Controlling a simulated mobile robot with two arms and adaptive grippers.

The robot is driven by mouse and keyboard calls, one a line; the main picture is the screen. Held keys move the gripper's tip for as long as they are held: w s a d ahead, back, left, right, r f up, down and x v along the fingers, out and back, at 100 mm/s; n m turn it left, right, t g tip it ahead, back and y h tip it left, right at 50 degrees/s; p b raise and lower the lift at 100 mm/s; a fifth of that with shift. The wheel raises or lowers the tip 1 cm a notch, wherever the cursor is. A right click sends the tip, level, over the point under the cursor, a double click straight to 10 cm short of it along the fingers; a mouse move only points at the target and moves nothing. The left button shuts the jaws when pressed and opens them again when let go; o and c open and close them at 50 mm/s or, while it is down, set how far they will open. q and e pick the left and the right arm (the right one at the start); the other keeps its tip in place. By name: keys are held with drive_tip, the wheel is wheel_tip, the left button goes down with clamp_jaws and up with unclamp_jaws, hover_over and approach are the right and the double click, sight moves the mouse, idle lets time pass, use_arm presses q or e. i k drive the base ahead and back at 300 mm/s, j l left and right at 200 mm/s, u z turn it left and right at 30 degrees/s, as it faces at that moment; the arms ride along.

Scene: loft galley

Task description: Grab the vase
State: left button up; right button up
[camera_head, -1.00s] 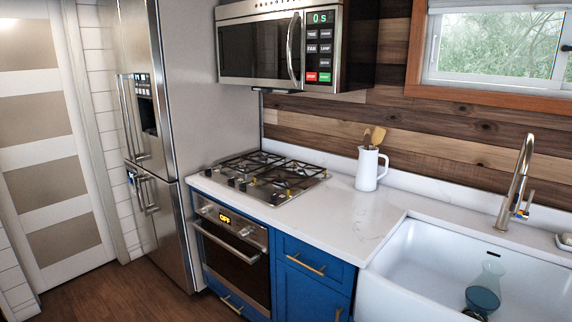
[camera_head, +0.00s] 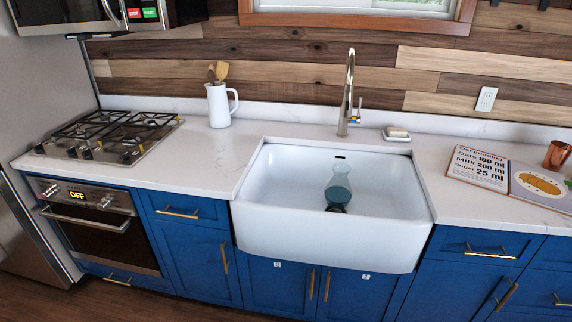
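A teal, translucent glass vase (camera_head: 338,186) with a flared top is in the white farmhouse sink (camera_head: 280,226). A dark round spot, perhaps the drain, shows at its lower end. I cannot tell whether the vase stands or leans. Neither of my grippers is in the head view.
A gold faucet (camera_head: 348,95) rises behind the sink, with a soap dish (camera_head: 396,134) beside it. A white pitcher with wooden utensils (camera_head: 219,105) and a gas cooktop (camera_head: 105,136) are to the left. An open recipe book (camera_head: 510,181) and a copper cup (camera_head: 557,155) are at right.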

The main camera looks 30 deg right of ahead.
sight(338, 192)
drive_tip(key=z, duration=1.35)
